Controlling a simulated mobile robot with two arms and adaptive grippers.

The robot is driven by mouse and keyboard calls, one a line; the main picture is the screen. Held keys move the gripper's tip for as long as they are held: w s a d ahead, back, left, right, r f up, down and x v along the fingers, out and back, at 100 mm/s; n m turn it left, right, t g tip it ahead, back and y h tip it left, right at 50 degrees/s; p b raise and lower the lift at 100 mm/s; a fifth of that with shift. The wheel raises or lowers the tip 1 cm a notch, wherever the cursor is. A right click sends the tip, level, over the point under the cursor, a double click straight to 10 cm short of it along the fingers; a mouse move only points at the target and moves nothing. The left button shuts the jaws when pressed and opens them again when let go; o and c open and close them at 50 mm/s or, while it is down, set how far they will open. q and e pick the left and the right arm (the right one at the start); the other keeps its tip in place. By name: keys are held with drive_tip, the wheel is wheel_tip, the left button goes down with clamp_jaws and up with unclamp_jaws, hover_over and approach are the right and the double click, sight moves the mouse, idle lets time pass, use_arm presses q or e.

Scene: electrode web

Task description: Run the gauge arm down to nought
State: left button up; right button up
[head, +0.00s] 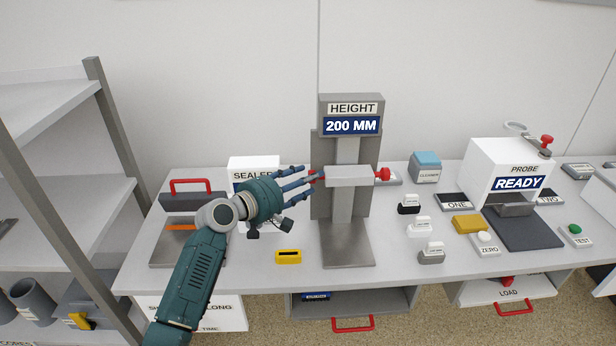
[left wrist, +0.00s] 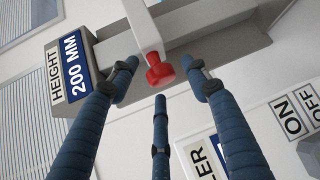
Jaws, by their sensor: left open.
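The height gauge (head: 343,230) stands on the bench in the head view, and its display (head: 351,126) reads 200 MM. Its pale gauge arm (head: 350,176) sits partway up the column, with a red knob (head: 382,174) on its right end. My left gripper (head: 312,178) is open at the left end of the arm, its fingers pointing at it. In the left wrist view, a red knob (left wrist: 160,72) on the arm's near end lies between the spread fingers, which do not appear to close on it. The display (left wrist: 71,66) also shows there. My right gripper is not in view.
Several small weights (head: 420,228) and the white probe unit (head: 508,170) stand to the right. Open drawers (head: 352,303) sit below the bench front.

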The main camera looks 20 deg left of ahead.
use_arm(q)
drive_tip(key=shift+w+d+f, duration=0.1)
drive_tip(key=shift+w+d, duration=0.1)
drive_tip(key=shift+w, duration=0.25)
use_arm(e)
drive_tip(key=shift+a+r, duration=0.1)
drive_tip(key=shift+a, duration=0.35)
use_arm(q)
drive_tip(key=shift+c, duration=0.2)
